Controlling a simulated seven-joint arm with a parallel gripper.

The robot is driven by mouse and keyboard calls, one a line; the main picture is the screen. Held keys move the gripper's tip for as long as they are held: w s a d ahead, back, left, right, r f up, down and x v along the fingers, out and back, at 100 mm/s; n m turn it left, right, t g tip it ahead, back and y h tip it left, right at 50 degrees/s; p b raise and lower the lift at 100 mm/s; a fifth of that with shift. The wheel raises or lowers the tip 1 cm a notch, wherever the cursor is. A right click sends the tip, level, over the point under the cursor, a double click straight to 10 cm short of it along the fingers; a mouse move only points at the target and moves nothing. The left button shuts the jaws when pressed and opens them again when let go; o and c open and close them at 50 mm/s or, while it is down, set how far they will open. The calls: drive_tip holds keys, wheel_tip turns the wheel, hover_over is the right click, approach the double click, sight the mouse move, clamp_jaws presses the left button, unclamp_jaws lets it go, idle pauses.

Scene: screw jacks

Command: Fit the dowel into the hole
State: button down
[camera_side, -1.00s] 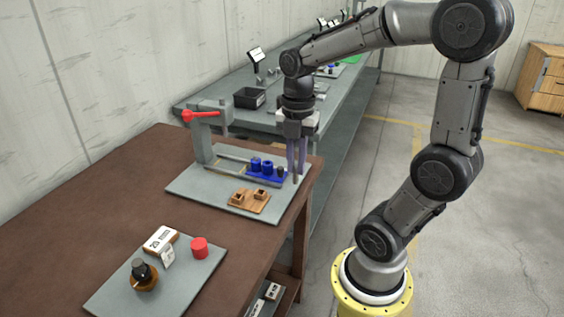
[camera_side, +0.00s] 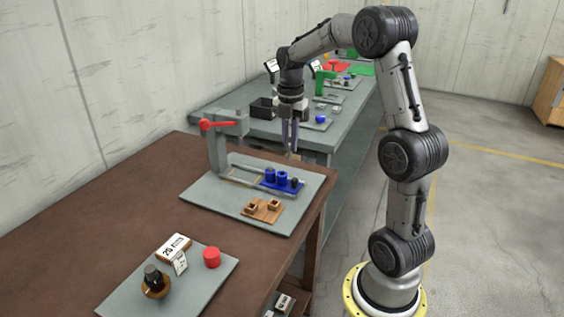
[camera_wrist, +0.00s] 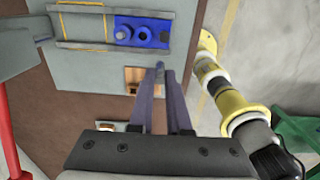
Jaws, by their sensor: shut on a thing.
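My gripper (camera_side: 291,148) is raised above the back right of the grey board, beyond the blue holder. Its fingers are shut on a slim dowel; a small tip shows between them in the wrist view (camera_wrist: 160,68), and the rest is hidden. The blue holder (camera_side: 268,187) carries two blue cylinders (camera_side: 269,175) (camera_side: 282,178) and a dark piece (camera_side: 295,183) at its right end. One round opening shows in the wrist view (camera_wrist: 143,36).
A grey press frame with a red handle (camera_side: 217,125) stands at the board's back left. A nearer grey plate (camera_side: 205,265) holds a red cylinder (camera_side: 212,257), a dark-topped knob (camera_side: 154,281) and white label blocks. A grey bench with bins stands behind.

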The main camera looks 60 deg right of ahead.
drive_tip(key=w+f, duration=0.1)
drive_tip(key=w+d+f, duration=0.1)
drive_tip(key=f, duration=0.1)
drive_tip(key=w+d+f, duration=0.1)
drive_tip(key=f, duration=0.1)
drive_tip(key=shift+d, duration=0.1)
drive_tip(key=shift+w+d+f, duration=0.1)
drive_tip(key=shift+w+f, duration=0.05)
drive_tip(key=shift+f, duration=0.8)
drive_tip(key=shift+w+d+f, duration=0.1)
drive_tip(key=shift+w+f, duration=0.05)
drive_tip(key=shift+f, duration=0.75)
drive_tip(key=shift+f, duration=0.2)
drive_tip(key=c, duration=0.9)
unclamp_jaws()
drive_tip(key=shift+o, duration=0.2)
drive_tip(key=shift+r, duration=0.15)
